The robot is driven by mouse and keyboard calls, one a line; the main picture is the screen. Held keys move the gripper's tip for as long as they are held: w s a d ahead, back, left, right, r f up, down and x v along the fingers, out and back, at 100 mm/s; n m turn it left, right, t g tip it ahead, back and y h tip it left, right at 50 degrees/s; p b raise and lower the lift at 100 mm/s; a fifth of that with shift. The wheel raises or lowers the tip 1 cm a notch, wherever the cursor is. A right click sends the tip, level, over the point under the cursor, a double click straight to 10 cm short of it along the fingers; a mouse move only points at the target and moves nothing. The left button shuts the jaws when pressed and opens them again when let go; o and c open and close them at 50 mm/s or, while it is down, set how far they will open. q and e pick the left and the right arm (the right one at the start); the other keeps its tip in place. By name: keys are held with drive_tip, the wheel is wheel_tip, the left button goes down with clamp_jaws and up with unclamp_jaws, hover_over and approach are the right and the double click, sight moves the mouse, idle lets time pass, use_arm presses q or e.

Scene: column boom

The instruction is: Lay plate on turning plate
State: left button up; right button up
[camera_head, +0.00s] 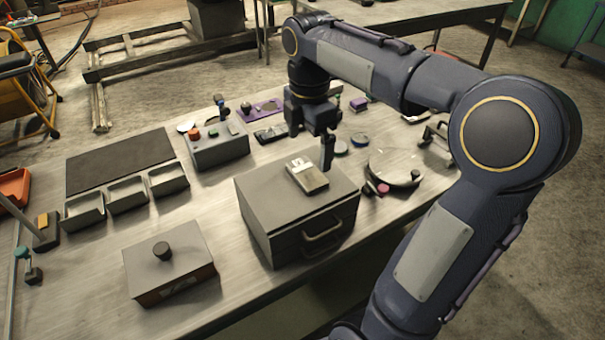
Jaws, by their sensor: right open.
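A round, shiny grey disc (396,166), which looks like the turning plate, lies on the right part of the table, with a pink knob at its near edge. Nothing shows lying on it. I cannot tell for sure which thing is the plate; a small pale rectangular piece (307,176) with markings lies on the grey drawer box. My right gripper (311,146) is open and points down just behind and above this piece. One finger shows close to the piece's far right side; I cannot tell if they touch. My left gripper is not in view.
The drawer box (285,217) with a handle stands mid-table. A lidded box (168,262) with a dark knob is at the front left. Several small trays (127,194), a dark mat (120,163) and a control box (217,144) stand behind. Bare tabletop shows between them.

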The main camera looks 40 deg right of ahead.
sight(306, 172)
drive_tip(key=f, duration=0.6)
drive_tip(key=shift+a+f, duration=0.2)
drive_tip(key=shift+f, duration=0.15)
drive_tip(key=shift+r, duration=0.1)
drive_tip(key=c, duration=1.3)
drive_tip(key=shift+r, duration=0.4)
wheel_tip(306, 172, up, 2)
drive_tip(key=shift+r, duration=0.15)
drive_tip(key=s+r, duration=0.1)
drive_tip(key=s+a+r, duration=0.1)
drive_tip(key=r, duration=0.1)
drive_tip(key=s+r, duration=0.1)
drive_tip(key=r, duration=0.1)
drive_tip(key=shift+s+a, duration=0.3)
drive_tip(key=shift+a, duration=0.1)
drive_tip(key=shift+s+a+r+b, duration=0.1)
drive_tip(key=shift+s+a+r, duration=0.7)
drive_tip(key=shift+s, duration=0.7)
drive_tip(key=shift+s+a+r+b, duration=0.15)
drive_tip(key=shift+s+a+r, duration=0.6)
drive_tip(key=shift+s, duration=0.8)
drive_tip(key=shift+s+a+r+b, duration=0.1)
drive_tip(key=shift+s+a+r, duration=0.7)
drive_tip(key=shift+s, duration=0.7)
